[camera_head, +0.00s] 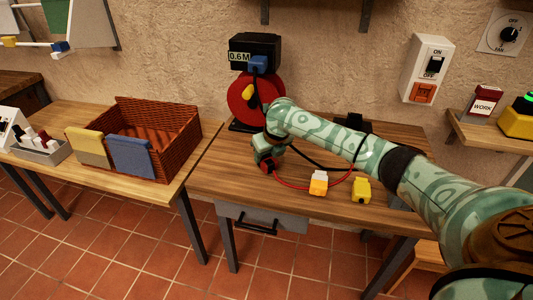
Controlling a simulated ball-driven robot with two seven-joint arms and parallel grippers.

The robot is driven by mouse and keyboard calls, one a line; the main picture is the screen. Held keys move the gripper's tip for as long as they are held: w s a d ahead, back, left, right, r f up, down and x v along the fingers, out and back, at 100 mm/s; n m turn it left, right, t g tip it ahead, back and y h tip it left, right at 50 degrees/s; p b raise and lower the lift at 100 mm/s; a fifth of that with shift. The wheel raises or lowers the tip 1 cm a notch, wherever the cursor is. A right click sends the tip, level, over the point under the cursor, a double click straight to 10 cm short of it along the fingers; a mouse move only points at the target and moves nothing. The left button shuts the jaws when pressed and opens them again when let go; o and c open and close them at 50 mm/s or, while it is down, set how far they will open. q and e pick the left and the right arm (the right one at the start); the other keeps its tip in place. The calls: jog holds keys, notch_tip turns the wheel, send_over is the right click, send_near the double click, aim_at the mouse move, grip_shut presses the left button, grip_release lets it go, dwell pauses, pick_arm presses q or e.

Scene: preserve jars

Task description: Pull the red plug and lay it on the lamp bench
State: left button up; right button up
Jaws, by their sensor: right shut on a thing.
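My right arm reaches in from the right over the middle wooden bench (215,179). My right gripper (267,162) is low over the bench, in front of the red cable reel (240,98). It is shut on the red plug (268,169), which is mostly hidden by the gripper. A red cord runs from there along the bench top to the right, behind an orange-and-white plug (318,183). A yellow plug (361,191) stands to its right. I cannot tell which bench is the lamp bench. My left gripper is not in view.
A black box (268,44) marked 0.6M, with a blue plug (258,63), sits above the reel. The left table holds a wicker basket (180,135) with cloths and a grey tray (45,154). An ON/OFF switch (435,66) is on the wall.

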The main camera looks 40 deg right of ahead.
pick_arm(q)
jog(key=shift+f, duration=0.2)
pick_arm(e)
jog(key=shift+f, duration=0.55)
jog(key=o, duration=1.1)
jog(key=shift+o, duration=0.2)
pick_arm(q)
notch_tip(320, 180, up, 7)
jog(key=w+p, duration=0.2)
jog(key=p, duration=0.5)
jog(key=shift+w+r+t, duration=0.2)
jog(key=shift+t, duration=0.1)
pick_arm(e)
jog(key=v, duration=1.6)
jog(key=shift+r, duration=0.1)
